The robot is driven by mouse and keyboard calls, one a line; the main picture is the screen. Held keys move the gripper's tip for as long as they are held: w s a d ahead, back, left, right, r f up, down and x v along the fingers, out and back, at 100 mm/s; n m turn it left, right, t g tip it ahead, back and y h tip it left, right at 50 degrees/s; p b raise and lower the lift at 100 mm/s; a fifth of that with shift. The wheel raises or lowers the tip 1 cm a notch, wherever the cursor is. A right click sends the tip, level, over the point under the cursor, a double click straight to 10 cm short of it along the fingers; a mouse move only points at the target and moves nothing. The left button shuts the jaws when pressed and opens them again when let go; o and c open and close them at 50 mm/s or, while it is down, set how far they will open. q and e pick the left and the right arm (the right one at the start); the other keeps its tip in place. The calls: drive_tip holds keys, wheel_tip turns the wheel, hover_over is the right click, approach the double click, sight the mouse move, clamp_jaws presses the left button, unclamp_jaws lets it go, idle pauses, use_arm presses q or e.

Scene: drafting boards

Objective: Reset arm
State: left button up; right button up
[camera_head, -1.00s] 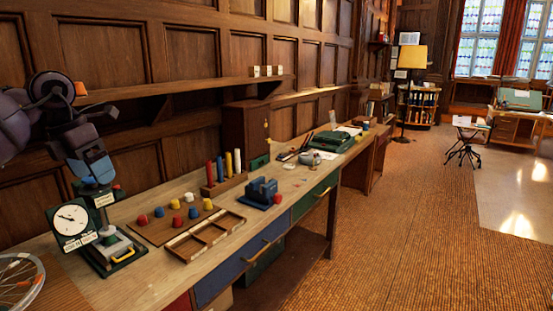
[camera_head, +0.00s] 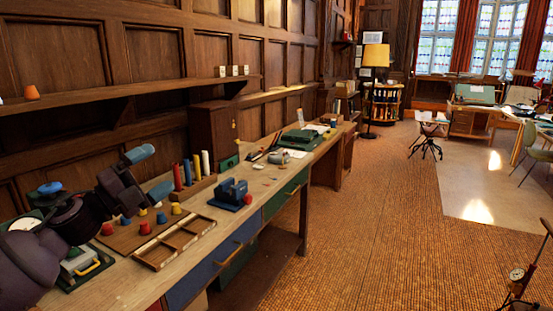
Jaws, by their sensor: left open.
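My left arm comes in from the lower left of the head view, dark purple and black. Its gripper (camera_head: 150,172) has two blue-tipped fingers spread apart with nothing between them. It hangs over the workbench (camera_head: 135,285), in front of the back edge and left of the row of coloured upright pegs (camera_head: 187,173). The arm partly hides a dial scale (camera_head: 24,223) and its base with a yellow handle (camera_head: 88,268). My right gripper is not in view.
A board with coloured knobs (camera_head: 145,228) and a divided wooden tray (camera_head: 173,243) lie near the gripper. A blue device (camera_head: 231,192) and a green typewriter (camera_head: 297,139) stand farther along. A wall shelf (camera_head: 150,88) runs above.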

use_arm(q)
drive_tip(key=s+a+f+n+t+y, duration=0.1)
drive_tip(key=s+f+n+y, duration=0.25)
drive_tip(key=f+n, duration=0.4)
drive_tip(key=s+a+f+n+y, duration=0.15)
drive_tip(key=f+n+y, duration=0.35)
drive_tip(key=f, duration=0.5)
drive_tip(key=s+a+f+n+t+y, duration=0.1)
drive_tip(key=s+f+n+y, duration=0.25)
drive_tip(key=f+n, duration=0.45)
drive_tip(key=s+d+f+n+g+y, duration=0.1)
drive_tip(key=s+f+n+g+y, duration=0.2)
drive_tip(key=s+f, duration=1.7)
drive_tip(key=s+n+g, duration=0.2)
drive_tip(key=n, duration=0.1)
drive_tip(key=shift+f, duration=0.2)
